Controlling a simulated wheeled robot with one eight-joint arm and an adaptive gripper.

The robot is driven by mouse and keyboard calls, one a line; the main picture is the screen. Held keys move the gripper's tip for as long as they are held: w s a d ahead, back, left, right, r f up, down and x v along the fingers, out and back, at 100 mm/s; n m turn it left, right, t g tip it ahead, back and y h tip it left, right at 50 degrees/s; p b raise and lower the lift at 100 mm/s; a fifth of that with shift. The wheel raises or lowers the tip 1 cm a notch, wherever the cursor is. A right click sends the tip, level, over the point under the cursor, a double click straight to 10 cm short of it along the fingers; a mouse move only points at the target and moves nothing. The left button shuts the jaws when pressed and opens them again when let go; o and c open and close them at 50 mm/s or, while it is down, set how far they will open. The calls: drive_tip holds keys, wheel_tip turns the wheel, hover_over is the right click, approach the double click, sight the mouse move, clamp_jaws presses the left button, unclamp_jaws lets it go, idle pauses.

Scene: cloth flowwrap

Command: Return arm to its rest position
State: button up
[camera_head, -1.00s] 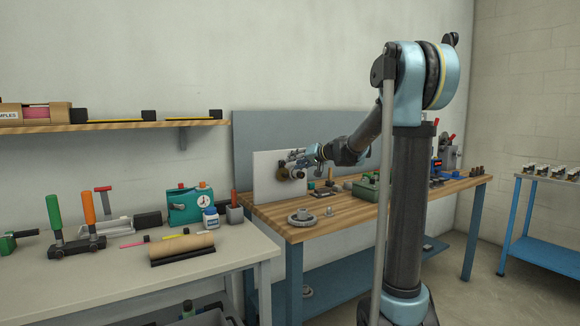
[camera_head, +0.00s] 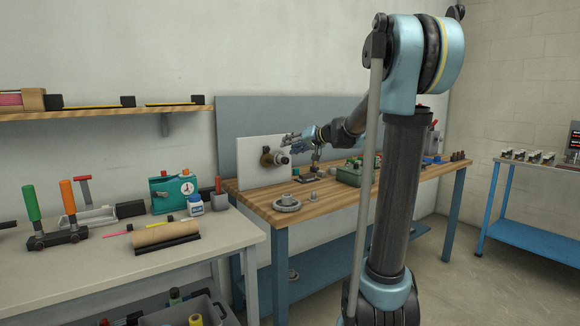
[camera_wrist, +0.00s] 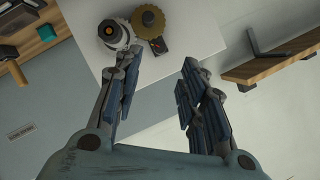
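My gripper (camera_head: 299,141) is in front of the white upright panel at the wooden bench, near the round brass-coloured fitting on it. In the wrist view my gripper (camera_wrist: 155,100) has its two fingers spread well apart, with nothing between them. The fitting (camera_head: 268,158) has a brass-coloured disc and a grey cylindrical part. In the wrist view the brass disc (camera_wrist: 148,20) and the grey knob (camera_wrist: 114,33) lie beyond the left finger. A gap shows between the fingers and the fitting. My arm reaches left from the column at the right.
The white panel (camera_head: 247,178) stands on the wooden bench (camera_head: 318,203), which carries a grey flanged part (camera_head: 287,203) and a green box (camera_head: 349,176). A wall shelf (camera_head: 100,113) is at the left above a pale bench (camera_head: 90,278). A blue trolley (camera_head: 530,232) stands at the right.

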drive_tip(key=s+d+f+g+h, duration=0.2)
drive_tip(key=s+d+f, duration=0.4)
drive_tip(key=s+f, duration=0.4)
drive_tip(key=s+d+f+m+g+h, duration=0.1)
drive_tip(key=s+d+f+g+h, duration=0.2)
drive_tip(key=s+f, duration=0.7)
drive_tip(key=s+d+f+g+h, duration=0.2)
drive_tip(key=s+d+f+h, duration=0.3)
drive_tip(key=s, duration=1.9)
drive_tip(key=d+f, duration=0.4)
drive_tip(key=shift+s+f+m+h, duration=0.25)
drive_tip(key=shift+f+m+h, duration=0.05)
drive_tip(key=shift+f, duration=0.1)
